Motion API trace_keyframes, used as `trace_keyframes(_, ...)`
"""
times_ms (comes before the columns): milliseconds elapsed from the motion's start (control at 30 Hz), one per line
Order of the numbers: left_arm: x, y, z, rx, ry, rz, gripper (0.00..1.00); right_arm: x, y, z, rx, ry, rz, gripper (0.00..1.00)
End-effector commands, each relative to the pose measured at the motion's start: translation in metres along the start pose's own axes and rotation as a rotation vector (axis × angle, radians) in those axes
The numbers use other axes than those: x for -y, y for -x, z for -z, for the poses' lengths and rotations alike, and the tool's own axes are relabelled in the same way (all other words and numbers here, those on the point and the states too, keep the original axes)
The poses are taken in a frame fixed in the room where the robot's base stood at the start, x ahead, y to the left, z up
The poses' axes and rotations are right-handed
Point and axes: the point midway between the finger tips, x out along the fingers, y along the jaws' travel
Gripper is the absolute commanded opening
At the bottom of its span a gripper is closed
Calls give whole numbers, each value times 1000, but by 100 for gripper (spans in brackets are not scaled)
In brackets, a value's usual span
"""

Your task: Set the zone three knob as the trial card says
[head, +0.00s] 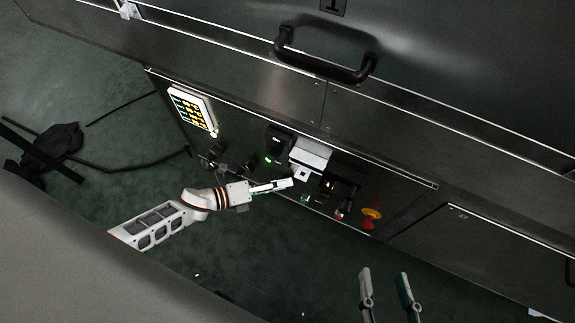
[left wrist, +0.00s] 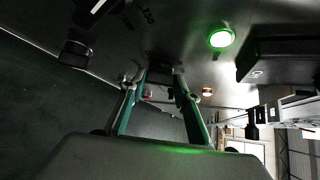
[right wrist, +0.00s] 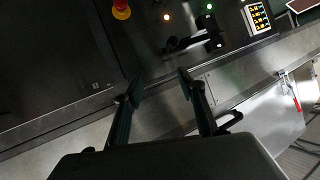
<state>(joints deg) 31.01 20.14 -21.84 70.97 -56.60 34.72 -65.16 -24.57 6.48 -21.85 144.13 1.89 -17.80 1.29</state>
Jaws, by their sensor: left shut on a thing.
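The trial card (head: 193,108), white with yellow and green blocks, is on the left of the dark control panel (head: 385,190); its text is too small to read. It also shows in the right wrist view (right wrist: 258,16). My left gripper (head: 288,183) reaches along the panel from the left. In the left wrist view my left gripper (left wrist: 163,82) is shut on a dark knob (left wrist: 164,72) between its fingertips. The knob's pointer and zone label are hidden. My right gripper (head: 385,275) is open and empty, below and right of the panel.
Another black knob (left wrist: 75,53) stands near the panel edge. A green lamp (left wrist: 221,38), an amber lamp (left wrist: 208,92) and a black box (left wrist: 280,52) are close to the left gripper. A red-yellow stop button (head: 371,213) sits farther right. A black handle (head: 325,62) protrudes above.

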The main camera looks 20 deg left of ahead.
Motion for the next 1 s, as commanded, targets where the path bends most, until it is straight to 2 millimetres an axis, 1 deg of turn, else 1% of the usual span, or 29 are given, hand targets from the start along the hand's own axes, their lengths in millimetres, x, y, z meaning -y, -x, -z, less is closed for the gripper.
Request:
trace_keyframes(33, -18, 3, 17, -12, 51, 15, 10, 12, -1, -25, 28, -107, 13, 40)
trace_keyframes(100, -17, 2, 15, -10, 98, 64, 10, 25, -3, -28, 11, -229, 28, 40)
trace_keyframes(200, -15, 1, 12, -7, 161, 133, 10, 38, -5, -29, -12, -374, 39, 40)
trace_keyframes(333, -13, 0, 8, -3, 244, 223, 10, 47, -6, -26, -39, -502, 45, 40)
trace_keyframes(533, -10, -2, 3, -1, 357, 348, 10, 52, -7, -22, -60, -572, 49, 40)
trace_keyframes(1000, -10, -3, 3, -2, 516, 511, 10, 52, -7, -20, -63, -580, 50, 40)
